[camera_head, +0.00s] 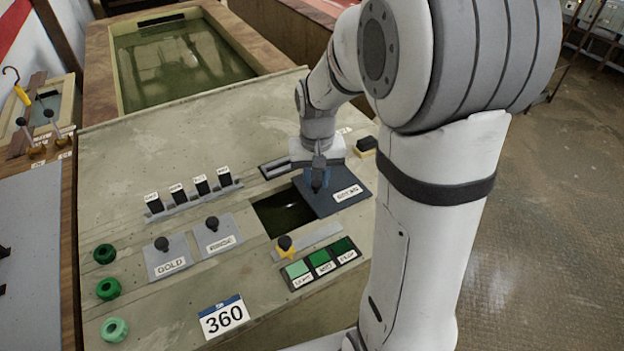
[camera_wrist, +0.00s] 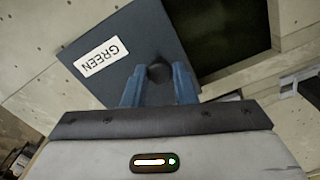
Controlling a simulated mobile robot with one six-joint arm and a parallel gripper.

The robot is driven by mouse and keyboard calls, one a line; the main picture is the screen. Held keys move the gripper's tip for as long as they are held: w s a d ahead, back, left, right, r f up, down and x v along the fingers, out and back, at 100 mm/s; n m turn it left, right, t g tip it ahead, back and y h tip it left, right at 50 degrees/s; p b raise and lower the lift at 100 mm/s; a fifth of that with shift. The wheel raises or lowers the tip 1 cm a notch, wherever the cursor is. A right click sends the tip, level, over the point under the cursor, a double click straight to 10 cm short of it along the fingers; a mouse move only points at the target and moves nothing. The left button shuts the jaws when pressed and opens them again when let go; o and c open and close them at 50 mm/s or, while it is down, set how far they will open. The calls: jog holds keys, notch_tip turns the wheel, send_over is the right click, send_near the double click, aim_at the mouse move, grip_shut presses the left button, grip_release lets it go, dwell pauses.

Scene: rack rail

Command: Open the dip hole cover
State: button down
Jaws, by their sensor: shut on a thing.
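The dip hole cover is a flat dark blue-grey plate (camera_head: 348,180) with a white label reading GREEN. It lies on the sloped panel right of the dark square dip hole (camera_head: 280,214), most of which shows open. In the wrist view the cover (camera_wrist: 135,38) fills the upper left and the hole (camera_wrist: 228,35) is at the upper right. My gripper (camera_head: 318,180) is over the cover's left part, its blue fingers shut on the cover's black knob (camera_wrist: 159,71). The knob is hidden behind the fingers in the head view.
GOLD and WHITE-looking smaller covers with black knobs (camera_head: 168,257) (camera_head: 214,236) lie left of the hole. Several black switches (camera_head: 190,190) stand at left. A water-filled tank (camera_head: 180,65) is behind.

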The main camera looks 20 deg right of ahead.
jog(key=shift+a, duration=0.1)
jog(key=c, duration=1.2)
grip_release()
jog(key=shift+a, duration=0.1)
jog(key=shift+o, duration=0.2)
notch_tip(320, 180, up, 8)
jog(key=shift+f, duration=0.1)
jog(key=s+a+n+t, duration=0.1)
jog(key=s+t, duration=0.1)
jog(key=s, duration=1.3)
jog(key=shift+r+n+t, duration=0.25)
jog(key=shift+n+t, duration=0.15)
jog(key=shift+s+a+f, duration=0.1)
jog(key=shift+s+f, duration=0.05)
jog(key=shift+s, duration=0.1)
jog(key=shift+c, duration=0.5)
